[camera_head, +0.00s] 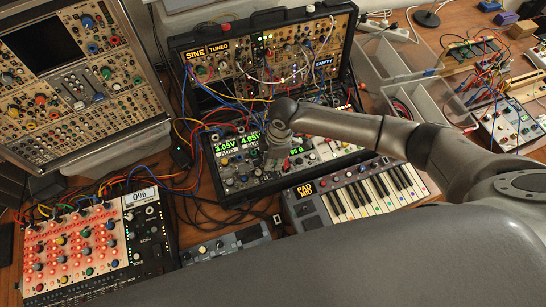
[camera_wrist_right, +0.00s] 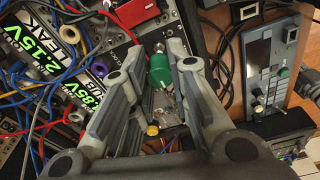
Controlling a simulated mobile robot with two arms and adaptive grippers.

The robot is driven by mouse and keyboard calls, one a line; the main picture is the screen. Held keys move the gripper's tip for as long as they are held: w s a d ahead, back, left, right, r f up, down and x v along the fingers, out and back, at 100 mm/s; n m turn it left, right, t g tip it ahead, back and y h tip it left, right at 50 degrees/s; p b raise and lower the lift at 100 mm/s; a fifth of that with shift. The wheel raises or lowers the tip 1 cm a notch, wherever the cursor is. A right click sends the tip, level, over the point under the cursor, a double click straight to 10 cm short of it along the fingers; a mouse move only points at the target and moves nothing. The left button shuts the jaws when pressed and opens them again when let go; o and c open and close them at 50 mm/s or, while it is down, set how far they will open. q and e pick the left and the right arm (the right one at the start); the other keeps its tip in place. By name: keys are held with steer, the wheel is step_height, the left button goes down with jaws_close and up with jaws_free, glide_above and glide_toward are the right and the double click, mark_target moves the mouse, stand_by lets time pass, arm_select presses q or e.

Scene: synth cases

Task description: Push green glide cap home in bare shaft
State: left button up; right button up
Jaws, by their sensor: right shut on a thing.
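In the wrist view the green glide cap (camera_wrist_right: 160,70) sits between the fingertips of my right gripper (camera_wrist_right: 158,68), which is shut on it. A pale end shows at the cap's far side. In the head view my right gripper (camera_head: 276,152) reaches down over the lower row of modules in the open case (camera_head: 232,190); the cap is too small to make out there. I cannot pick out the bare shaft in either view, and I cannot tell whether the cap touches it. My left gripper is not in view.
A pink-panelled box (camera_head: 75,250) is at front left. Clear bins (camera_head: 425,100) stand right.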

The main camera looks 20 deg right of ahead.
steer(key=shift+f, duration=0.3)
steer(key=shift+p, duration=0.7)
stand_by(1.4)
steer(key=shift+f+b, duration=0.9)
steer(key=shift+f, duration=0.4)
steer(key=o, duration=0.8)
steer(key=shift+c, duration=0.2)
steer(key=shift+r, duration=0.15)
step_height(320, 180, up, 12)
steer(key=d, duration=0.1)
steer(key=shift+d, duration=0.2)
steer(key=shift+s, duration=0.1)
